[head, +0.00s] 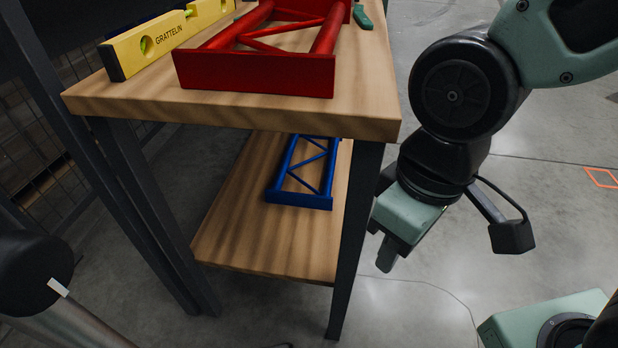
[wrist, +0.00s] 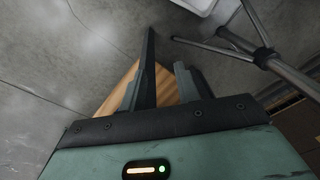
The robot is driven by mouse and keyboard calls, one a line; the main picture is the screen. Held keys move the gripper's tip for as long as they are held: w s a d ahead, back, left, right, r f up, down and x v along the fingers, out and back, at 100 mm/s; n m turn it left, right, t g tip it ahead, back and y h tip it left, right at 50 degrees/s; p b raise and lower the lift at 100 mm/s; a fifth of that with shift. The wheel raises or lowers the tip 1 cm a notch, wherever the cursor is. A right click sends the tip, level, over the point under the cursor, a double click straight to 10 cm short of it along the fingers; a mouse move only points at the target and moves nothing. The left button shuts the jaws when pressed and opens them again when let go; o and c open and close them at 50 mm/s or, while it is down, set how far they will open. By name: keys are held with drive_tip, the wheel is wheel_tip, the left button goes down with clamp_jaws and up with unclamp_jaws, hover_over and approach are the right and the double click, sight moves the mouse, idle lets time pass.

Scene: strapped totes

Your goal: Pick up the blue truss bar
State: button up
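The blue truss bar (head: 304,175) lies on the lower wooden shelf (head: 265,235) of the workbench in the head view. Its far end is hidden under the tabletop. My gripper (head: 385,262) hangs to the right of the shelf, outside the bench's front right leg, apart from the bar. In the wrist view my gripper (wrist: 165,70) has its two fingers spread with nothing between them. A wooden edge (wrist: 125,90) shows behind the fingers there; the blue bar is not visible in that view.
A larger red truss (head: 255,75) and a yellow level (head: 165,38) lie on the tabletop (head: 110,97) above the shelf. A dark bench leg (head: 355,240) stands between my gripper and the shelf. A tripod-like stand (wrist: 265,55) shows in the wrist view.

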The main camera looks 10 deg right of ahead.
drive_tip(key=w+d+f+m+t+b, duration=0.1)
drive_tip(key=w+d+f+m+b, duration=0.25)
drive_tip(key=w+d+f, duration=0.45)
drive_tip(key=w+d+f+m+t+b, duration=0.2)
drive_tip(key=w+d+f+m+b, duration=0.15)
drive_tip(key=w+d, duration=0.4)
drive_tip(key=m+t+y, duration=0.4)
drive_tip(key=m+t, duration=0.5)
approach(335, 161)
drive_tip(key=b+x, duration=0.3)
drive_tip(key=b, duration=0.2)
drive_tip(key=shift+w+a+f+b, duration=0.2)
drive_tip(key=shift+w+f+b, duration=0.05)
drive_tip(key=shift+f+b, duration=0.1)
drive_tip(key=b+x, duration=0.3)
drive_tip(key=x, duration=0.1)
drive_tip(key=shift+a+f+b, duration=0.15)
drive_tip(key=shift+f+b, duration=0.05)
drive_tip(key=shift+b, duration=0.1)
drive_tip(key=shift+w+a, duration=0.1)
drive_tip(key=shift+w, duration=0.45)
clamp_jaws()
drive_tip(key=shift+a+r, duration=0.1)
